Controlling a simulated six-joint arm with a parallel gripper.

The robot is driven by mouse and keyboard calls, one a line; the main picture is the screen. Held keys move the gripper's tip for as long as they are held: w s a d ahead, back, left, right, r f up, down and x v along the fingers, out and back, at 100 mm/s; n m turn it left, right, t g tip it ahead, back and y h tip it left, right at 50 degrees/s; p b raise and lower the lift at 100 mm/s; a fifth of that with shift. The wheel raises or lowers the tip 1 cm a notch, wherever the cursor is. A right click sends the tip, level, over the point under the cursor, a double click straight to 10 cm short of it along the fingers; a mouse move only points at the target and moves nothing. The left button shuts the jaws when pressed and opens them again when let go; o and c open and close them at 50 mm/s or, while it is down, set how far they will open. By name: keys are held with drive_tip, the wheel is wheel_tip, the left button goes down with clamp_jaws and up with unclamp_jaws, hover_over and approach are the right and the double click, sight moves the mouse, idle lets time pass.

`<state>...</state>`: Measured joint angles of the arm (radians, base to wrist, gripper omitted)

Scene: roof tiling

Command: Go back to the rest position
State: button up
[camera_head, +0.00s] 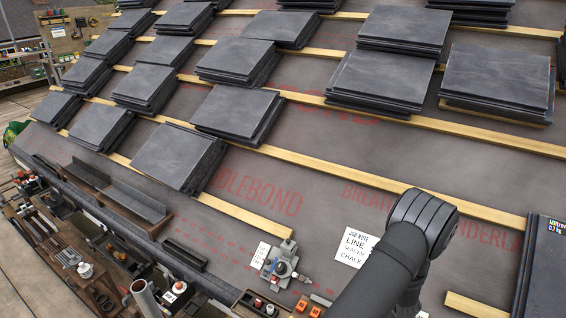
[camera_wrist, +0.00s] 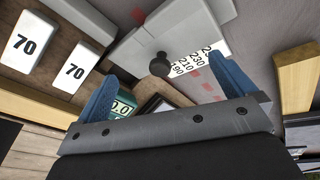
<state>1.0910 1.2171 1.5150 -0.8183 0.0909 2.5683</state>
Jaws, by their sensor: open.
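My gripper (camera_wrist: 160,97) shows in the wrist view with its two blue fingers wide apart and nothing held between them. Beyond the fingers is a grey metal plate device with a dark round knob (camera_wrist: 160,65) and a white number scale (camera_wrist: 192,64). A green box with a digital readout (camera_wrist: 122,106) is partly hidden behind the left finger. In the head view my dark arm reaches in from the bottom right over the roof; the gripper itself is not visible there.
Stacks of dark slate tiles (camera_head: 180,157) lie on wooden battens (camera_head: 330,171) across the grey roof underlay. A small metal device (camera_head: 281,266) and a job note (camera_head: 356,247) lie left of my arm. Tools line the bottom left edge. Bare underlay lies around the note.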

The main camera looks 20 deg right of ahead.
drive_tip(key=shift+v, duration=1)
